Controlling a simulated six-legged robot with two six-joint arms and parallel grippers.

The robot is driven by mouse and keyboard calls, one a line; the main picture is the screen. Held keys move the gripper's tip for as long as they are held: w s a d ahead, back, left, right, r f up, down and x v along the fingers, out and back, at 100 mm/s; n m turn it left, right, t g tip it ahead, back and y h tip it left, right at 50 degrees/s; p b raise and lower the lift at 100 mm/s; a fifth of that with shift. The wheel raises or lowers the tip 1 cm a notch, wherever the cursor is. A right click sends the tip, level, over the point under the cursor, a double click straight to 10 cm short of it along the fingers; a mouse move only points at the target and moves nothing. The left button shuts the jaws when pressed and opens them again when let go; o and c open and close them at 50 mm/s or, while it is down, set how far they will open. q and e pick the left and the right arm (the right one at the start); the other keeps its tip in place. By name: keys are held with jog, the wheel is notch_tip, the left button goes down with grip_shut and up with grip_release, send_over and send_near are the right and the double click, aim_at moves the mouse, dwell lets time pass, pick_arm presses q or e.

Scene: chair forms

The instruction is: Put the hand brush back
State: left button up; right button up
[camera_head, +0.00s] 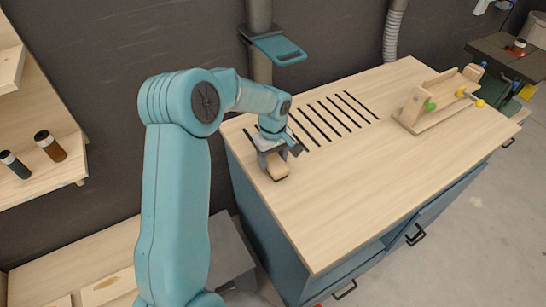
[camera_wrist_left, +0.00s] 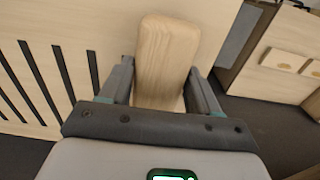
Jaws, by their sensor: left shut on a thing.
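My left gripper (camera_head: 272,160) is at the left end of the wooden worktop, beside the black slots. It is shut on a pale wooden piece, which I take to be the hand brush (camera_head: 277,170). In the left wrist view the brush's smooth wooden body (camera_wrist_left: 166,55) stands between the two grey fingers (camera_wrist_left: 158,85). Its bristles do not show in either view. Whether the brush touches the worktop I cannot tell. My right gripper is in neither view.
The worktop (camera_head: 350,190) is mostly bare, with a row of black slots (camera_head: 332,115) at its back left. A wooden vice-like fixture (camera_head: 437,100) stands at the far right. A teal bracket (camera_head: 277,48) and pipe rise behind.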

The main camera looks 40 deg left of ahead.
aim_at(275, 158)
pick_arm(q)
jog(key=shift+w+d+f, duration=0.15)
jog(key=shift+w+f, duration=0.05)
jog(key=shift+w, duration=0.1)
jog(key=o, duration=1)
jog(key=shift+s+r, duration=0.1)
jog(key=shift+s, duration=0.2)
jog(key=shift+w+r, duration=0.15)
jog(key=shift+w, duration=0.1)
jog(key=shift+r, duration=0.4)
notch_tip(275, 158, up, 11)
jog(key=shift+r+b, duration=0.1)
jog(key=shift+b, duration=0.35)
